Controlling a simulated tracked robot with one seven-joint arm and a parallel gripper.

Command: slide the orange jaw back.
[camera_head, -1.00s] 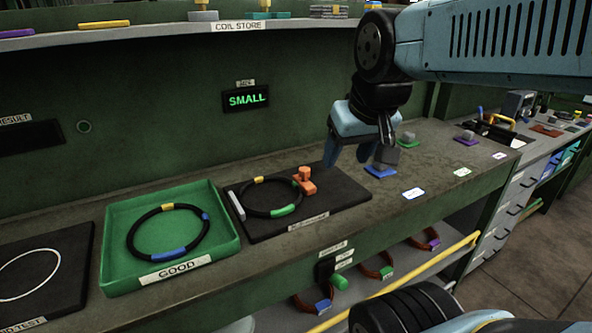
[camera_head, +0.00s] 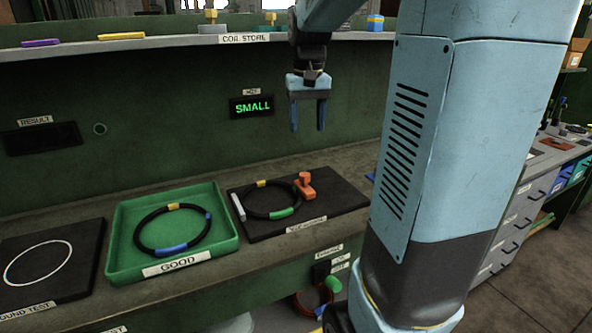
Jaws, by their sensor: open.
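The orange jaw (camera_head: 305,187) is a small block with a raised knob at the right side of a black board (camera_head: 340,194). A black ring (camera_head: 259,214) with yellow and green bands lies on that board, between the orange jaw and a pale grey bar (camera_head: 238,207) on the left. The orange jaw sits at the ring's right edge; whether they touch I cannot tell. My gripper (camera_head: 308,128) is open and empty, fingers pointing down, raised in front of the back wall and well above the orange jaw.
A green tray (camera_head: 117,240) labelled GOOD, left of the board, holds another banded black ring (camera_head: 143,231). A black board with a white circle (camera_head: 90,243) is further left. A shelf (camera_head: 150,44) runs above. A display (camera_head: 251,106) reads SMALL. My arm hides the bench's right part.

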